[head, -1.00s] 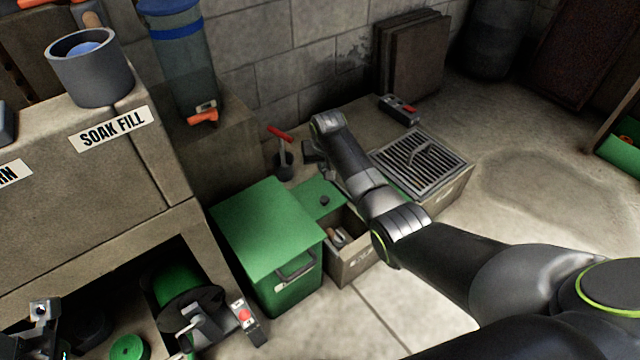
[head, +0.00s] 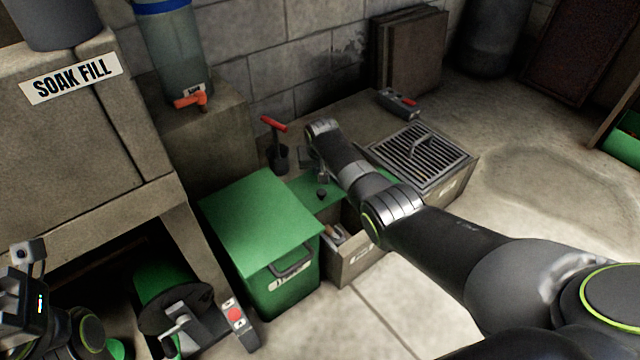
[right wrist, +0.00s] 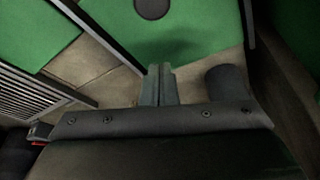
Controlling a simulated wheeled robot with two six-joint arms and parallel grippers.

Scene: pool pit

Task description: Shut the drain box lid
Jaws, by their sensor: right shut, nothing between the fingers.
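A grey box (head: 352,268) stands beside the green bin, with a green lid (head: 318,188) with a dark knob (head: 322,195) over its back part. The front part is open and shows small items inside. My right gripper (head: 323,178) is shut and empty, close behind the knob in the head view. In the right wrist view, its fingertips (right wrist: 158,70) are together, below the knob (right wrist: 152,7) in the picture; contact cannot be told. My left wrist shows at the lower left edge; its gripper (head: 25,290) is too cut off to tell its jaws.
A green bin (head: 258,225) with a handle stands left of the box. A metal grate (head: 420,155) lies to the right. A red-handled tool in a dark cup (head: 277,157) stands behind, near my right gripper. A grey-red device (head: 399,103) lies at the back.

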